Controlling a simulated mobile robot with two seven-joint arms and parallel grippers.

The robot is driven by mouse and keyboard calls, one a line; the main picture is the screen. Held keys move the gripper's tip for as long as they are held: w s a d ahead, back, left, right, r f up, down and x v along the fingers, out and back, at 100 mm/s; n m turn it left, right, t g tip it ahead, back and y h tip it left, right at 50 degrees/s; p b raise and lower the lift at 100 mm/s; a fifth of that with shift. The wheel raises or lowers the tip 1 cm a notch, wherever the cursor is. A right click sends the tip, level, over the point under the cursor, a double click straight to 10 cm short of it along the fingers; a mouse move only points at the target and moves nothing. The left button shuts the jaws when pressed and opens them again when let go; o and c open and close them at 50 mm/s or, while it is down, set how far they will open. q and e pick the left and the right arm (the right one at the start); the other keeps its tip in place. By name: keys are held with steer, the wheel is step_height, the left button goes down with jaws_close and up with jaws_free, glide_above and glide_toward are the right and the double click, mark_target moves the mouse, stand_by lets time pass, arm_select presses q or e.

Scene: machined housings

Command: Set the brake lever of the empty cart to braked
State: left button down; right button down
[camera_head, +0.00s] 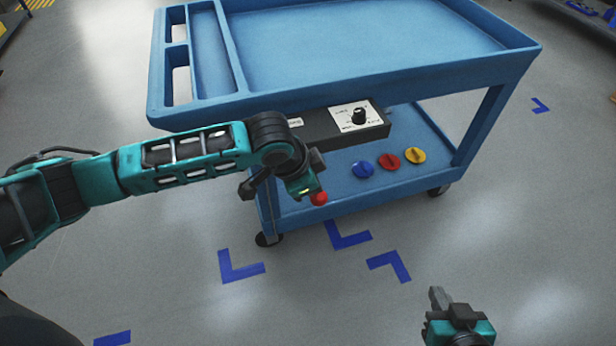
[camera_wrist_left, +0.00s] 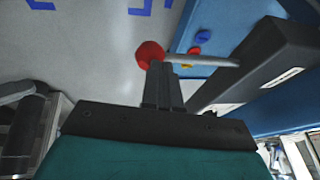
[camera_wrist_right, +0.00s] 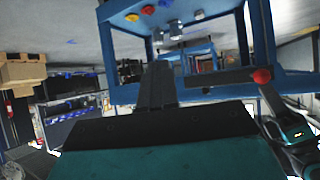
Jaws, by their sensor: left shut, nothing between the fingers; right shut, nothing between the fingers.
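The blue cart (camera_head: 385,95) stands before me with its top tray bare. The brake lever shows as a red knob (camera_head: 318,198) at the cart's near left corner. In the left wrist view the knob (camera_wrist_left: 150,53) sits on a pale rod (camera_wrist_left: 205,60) running right. My left gripper (camera_head: 309,190) is shut and empty, its fingertips right at the knob; I cannot tell whether they touch. In the right wrist view the knob (camera_wrist_right: 262,75) is at the right, beside my left gripper. My right gripper (camera_head: 438,297) is shut and empty, low over the floor, apart from the cart.
A black box with a dial (camera_head: 358,116) sits under the top tray. Blue (camera_head: 362,169), red (camera_head: 389,161) and yellow (camera_head: 415,155) discs lie on the lower shelf. Blue floor marks (camera_head: 240,267) lie before the cart. The floor there is otherwise clear.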

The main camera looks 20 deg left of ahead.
arm_select(q)
steer(key=f, duration=0.1)
steer(key=f+p, duration=0.1)
steer(key=f, duration=0.1)
steer(key=shift+s+d+f+t+p, duration=0.2)
steer(key=shift+s+f+t+p, duration=0.1)
steer(key=shift+f+t, duration=0.1)
steer(key=shift+w+f+p, duration=0.1)
steer(key=shift+f+p, duration=0.2)
steer(key=shift+f, duration=1.05)
arm_select(e)
steer(key=shift+s+d+r+h, duration=0.3)
steer(key=shift+s+d+r, duration=0.1)
steer(key=shift+d+r, duration=0.25)
arm_select(q)
steer(key=shift+a+f, duration=0.1)
steer(key=shift+f, duration=0.05)
arm_select(e)
steer(key=shift+f, duration=0.15)
